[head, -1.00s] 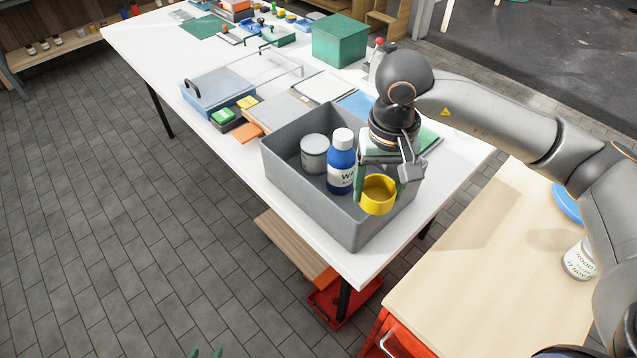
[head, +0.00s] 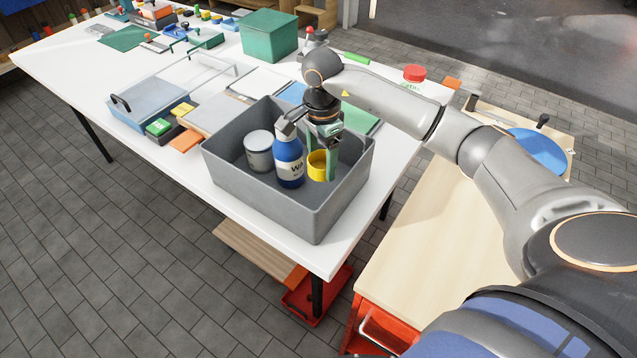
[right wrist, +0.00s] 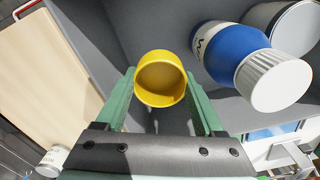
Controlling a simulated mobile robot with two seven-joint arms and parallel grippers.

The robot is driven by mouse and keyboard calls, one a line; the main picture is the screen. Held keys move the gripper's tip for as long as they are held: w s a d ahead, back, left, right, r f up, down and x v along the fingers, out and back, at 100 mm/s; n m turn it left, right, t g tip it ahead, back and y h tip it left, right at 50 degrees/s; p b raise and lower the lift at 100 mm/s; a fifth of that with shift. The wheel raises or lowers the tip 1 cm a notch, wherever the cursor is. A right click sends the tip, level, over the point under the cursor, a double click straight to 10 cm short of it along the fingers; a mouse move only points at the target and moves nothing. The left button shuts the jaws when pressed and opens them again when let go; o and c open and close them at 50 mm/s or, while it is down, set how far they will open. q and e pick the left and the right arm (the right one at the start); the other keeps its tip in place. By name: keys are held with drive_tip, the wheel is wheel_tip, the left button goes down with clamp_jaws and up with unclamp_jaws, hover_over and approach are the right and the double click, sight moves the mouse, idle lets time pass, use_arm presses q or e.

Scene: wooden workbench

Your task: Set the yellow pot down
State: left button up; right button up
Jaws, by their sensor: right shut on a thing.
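The yellow pot (head: 317,162) is inside the grey crate (head: 262,201), to the right of the blue bottle (head: 289,160). My right gripper (head: 321,163) reaches down into the crate and is shut on the pot. In the right wrist view the pot (right wrist: 160,78) sits between the two green fingers, its open mouth facing the camera. It looks low in the crate, but I cannot tell whether its base touches the crate floor. A finger hides part of it in the head view. My left gripper is not in view.
A grey can (head: 259,152) stands left of the bottle in the crate. The crate is on a white table (head: 185,185) near its front corner. Blue and green boxes stand behind. A pale wooden bench (head: 410,240) is at the right.

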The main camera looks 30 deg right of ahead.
sight(321, 195)
wheel_tip(321, 195, down, 8)
drive_tip(key=shift+f, duration=0.1)
idle(0.4)
drive_tip(key=shift+f, duration=0.1)
drive_tip(key=o, duration=1.3)
wheel_tip(321, 195, up, 12)
drive_tip(key=shift+r, duration=0.1)
